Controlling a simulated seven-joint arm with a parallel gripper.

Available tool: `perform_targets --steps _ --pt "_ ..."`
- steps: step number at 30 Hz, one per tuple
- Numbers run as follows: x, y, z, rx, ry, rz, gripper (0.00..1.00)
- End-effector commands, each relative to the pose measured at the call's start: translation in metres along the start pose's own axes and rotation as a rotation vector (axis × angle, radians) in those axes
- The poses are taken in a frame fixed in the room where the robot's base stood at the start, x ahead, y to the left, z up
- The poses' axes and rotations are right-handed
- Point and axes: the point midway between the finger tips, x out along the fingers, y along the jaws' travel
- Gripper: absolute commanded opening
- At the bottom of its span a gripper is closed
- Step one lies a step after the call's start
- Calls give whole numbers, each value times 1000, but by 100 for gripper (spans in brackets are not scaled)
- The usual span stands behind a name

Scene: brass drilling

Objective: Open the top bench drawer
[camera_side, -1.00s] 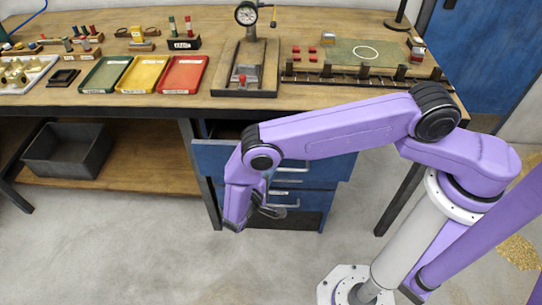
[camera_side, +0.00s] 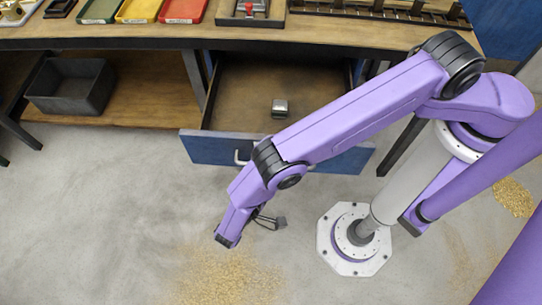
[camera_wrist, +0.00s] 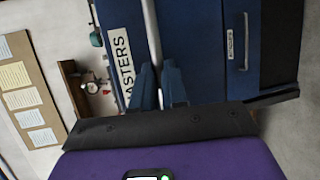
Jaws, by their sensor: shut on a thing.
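The top drawer (camera_side: 198,149) is pulled well out from under the bench in the side view. Its blue front faces my arm, and its inside shows a small metal block (camera_side: 280,107). The pale bar handle (camera_side: 238,158) is partly covered by my arm there. In the wrist view, the drawer front (camera_wrist: 121,15) carries a "MASTERS" label, and the handle (camera_wrist: 152,30) runs between the fingers. My gripper (camera_wrist: 159,72) is shut on this handle. In the side view its fingertips are hidden behind my wrist.
A lower blue drawer front (camera_wrist: 246,25) with its own handle shows in the wrist view. A dark bin (camera_side: 70,87) stands on the shelf left of the drawers. The wooden benchtop (camera_side: 150,32) holds trays and fixtures. The floor in front is clear apart from scattered shavings (camera_side: 225,280).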

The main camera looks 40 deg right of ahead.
Motion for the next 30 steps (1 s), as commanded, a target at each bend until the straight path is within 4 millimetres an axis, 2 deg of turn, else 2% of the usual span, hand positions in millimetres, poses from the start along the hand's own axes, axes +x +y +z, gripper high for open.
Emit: perform_targets --steps 13,14,15,16,25,30 --pt "-4 0 0 1 1 -1 0" --pt "-4 0 0 1 1 -1 22" --pt "-4 0 0 1 1 -1 35" --pt "-4 0 0 1 1 -1 38" --pt "-4 -1 1 1 1 0 38" --pt "-17 -1 0 2 4 -2 38"
